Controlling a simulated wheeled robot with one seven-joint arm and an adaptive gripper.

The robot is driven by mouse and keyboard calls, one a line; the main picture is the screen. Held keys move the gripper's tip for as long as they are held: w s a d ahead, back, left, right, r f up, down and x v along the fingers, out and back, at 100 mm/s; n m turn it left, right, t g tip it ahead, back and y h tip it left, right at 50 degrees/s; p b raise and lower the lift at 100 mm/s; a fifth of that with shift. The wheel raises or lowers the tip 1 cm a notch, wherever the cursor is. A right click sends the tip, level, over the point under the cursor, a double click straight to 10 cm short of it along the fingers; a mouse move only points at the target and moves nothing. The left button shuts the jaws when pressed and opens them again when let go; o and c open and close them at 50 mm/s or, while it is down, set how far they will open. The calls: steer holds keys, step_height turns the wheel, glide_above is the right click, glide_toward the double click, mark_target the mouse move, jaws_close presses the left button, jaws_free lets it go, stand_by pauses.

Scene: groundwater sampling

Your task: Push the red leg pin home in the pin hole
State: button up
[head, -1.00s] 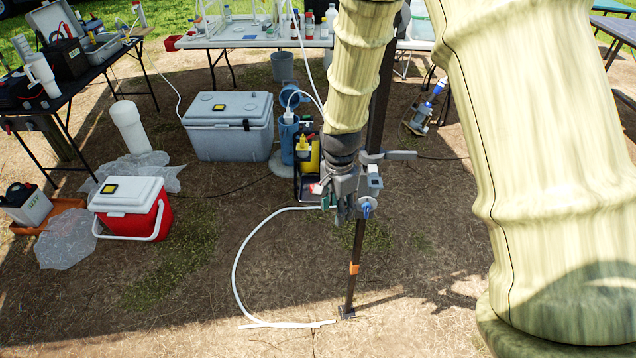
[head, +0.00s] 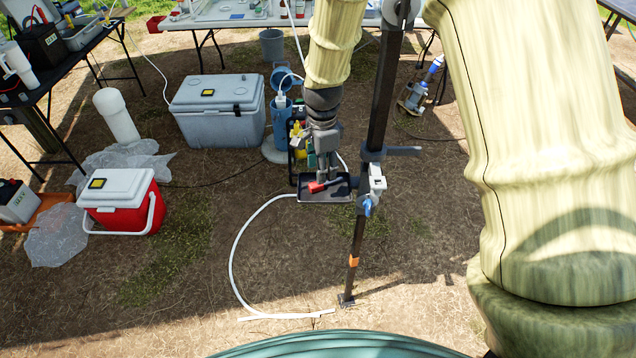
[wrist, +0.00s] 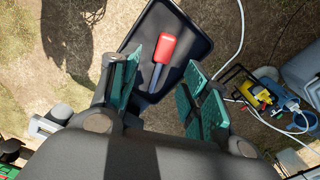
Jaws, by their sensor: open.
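The red leg pin (wrist: 166,50) has a red grip and a bare metal shank. It lies loose in a shallow dark tray (wrist: 203,44), which also shows in the head view (head: 338,197). The pin's red end (head: 318,187) shows there too. My gripper (wrist: 163,92) is open, its green-padded fingers apart on either side of the shank's end, with nothing between them. In the head view my gripper (head: 326,178) points down over the tray. A dark upright leg (head: 358,232) with a clamp stands just right of it. I cannot make out the pin hole.
The clamp's grey handle (head: 403,151) sticks out to the right. A white hose (head: 233,250) curves over the ground left of the leg. A red cooler (head: 125,205) and a grey cooler (head: 220,118) stand further left. The ground before the tray is mostly clear.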

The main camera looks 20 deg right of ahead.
mark_target(326, 183)
steer(key=shift+w+f, duration=0.2)
steer(key=shift+f, duration=0.2)
steer(key=shift+s+a+f+p, duration=0.1)
steer(key=shift+s+f+p, duration=0.05)
steer(key=shift+s+p, duration=0.2)
steer(key=shift+w+f+p, duration=0.2)
steer(key=shift+f+p, duration=0.2)
steer(key=shift+f, duration=0.25)
steer(key=shift+w+f+p, duration=0.15)
steer(key=shift+f+p, duration=0.2)
steer(key=shift+f, duration=0.25)
steer(key=shift+s+f+p, duration=0.15)
steer(key=shift+f+p, duration=0.15)
steer(key=shift+f, duration=0.9)
jaws_close()
